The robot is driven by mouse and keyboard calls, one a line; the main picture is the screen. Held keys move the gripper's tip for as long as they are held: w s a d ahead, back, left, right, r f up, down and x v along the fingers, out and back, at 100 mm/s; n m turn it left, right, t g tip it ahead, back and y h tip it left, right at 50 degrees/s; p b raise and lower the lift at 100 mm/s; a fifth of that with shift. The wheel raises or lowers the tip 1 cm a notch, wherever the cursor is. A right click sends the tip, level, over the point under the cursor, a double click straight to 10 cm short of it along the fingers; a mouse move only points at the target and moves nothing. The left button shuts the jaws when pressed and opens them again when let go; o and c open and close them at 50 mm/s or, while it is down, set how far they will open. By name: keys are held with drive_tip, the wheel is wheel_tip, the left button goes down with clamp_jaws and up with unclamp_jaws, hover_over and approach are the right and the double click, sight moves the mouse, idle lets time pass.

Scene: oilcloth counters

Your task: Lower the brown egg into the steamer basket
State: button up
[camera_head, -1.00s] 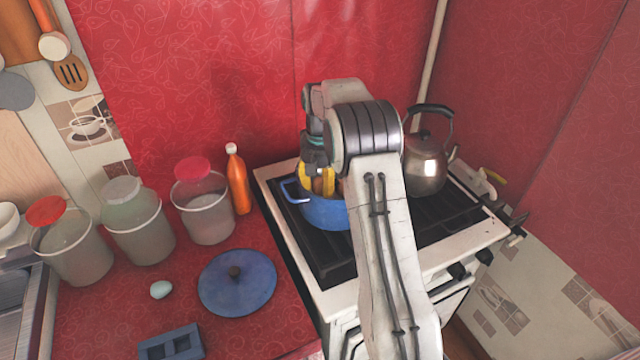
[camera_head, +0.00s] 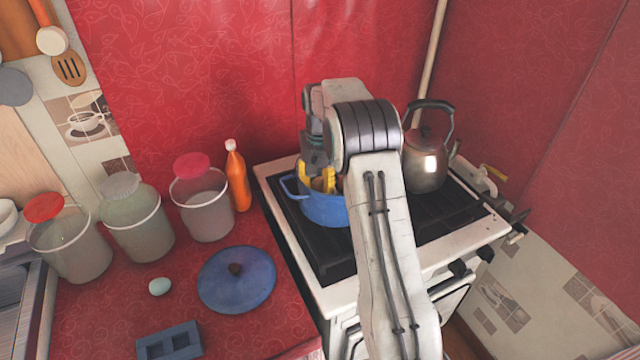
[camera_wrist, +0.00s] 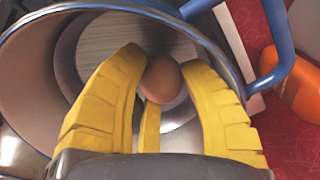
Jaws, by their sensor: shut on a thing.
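The brown egg (camera_wrist: 161,79) is held between the yellow fingers of my gripper (camera_wrist: 150,85), over the inside of the blue pot. In the head view my gripper (camera_head: 318,180) reaches down into the blue pot (camera_head: 325,211) on the stove, and my arm hides the pot's right side. In the wrist view a round pale plate-like surface (camera_wrist: 110,45), which may be the steamer basket, shows at the bottom of the pot. I cannot tell whether the egg touches it.
A kettle (camera_head: 426,160) stands right of the pot on the stove (camera_head: 300,245). An orange bottle (camera_head: 238,180) and several lidded jars stand left. A blue lid (camera_head: 237,288), a pale egg (camera_head: 160,286) and a blue holder (camera_head: 170,343) lie on the red counter.

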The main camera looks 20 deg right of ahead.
drive_tip(key=shift+f+b, duration=0.6)
drive_tip(key=shift+f, duration=0.3)
idle(0.4)
drive_tip(key=o, duration=0.8)
